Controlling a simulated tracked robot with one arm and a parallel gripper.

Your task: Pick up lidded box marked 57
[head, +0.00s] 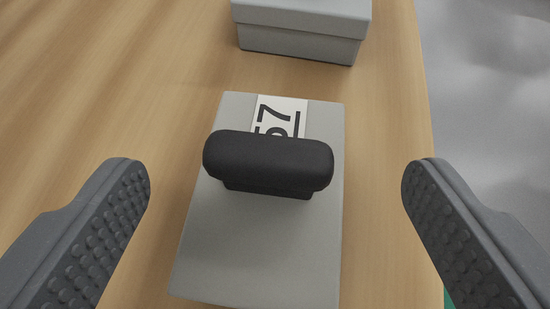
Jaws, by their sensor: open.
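The lidded box marked 57 (262,245) is light grey and lies in the middle of the head view on a wooden table. Its lid has a black bar-shaped handle (268,162) on top. A white label (279,116) with a black, underlined 57 sits at the far end of the lid, partly hidden by the handle. My gripper (275,185) is open and empty. One grey studded finger is to the left of the handle and one to the right, both apart from it.
Another grey lidded box (302,30) stands just beyond, cut off by the top edge of the view. The wooden table (120,60) is clear on the left. Its edge runs down the right side, with a grey floor beyond and a bit of green at bottom right.

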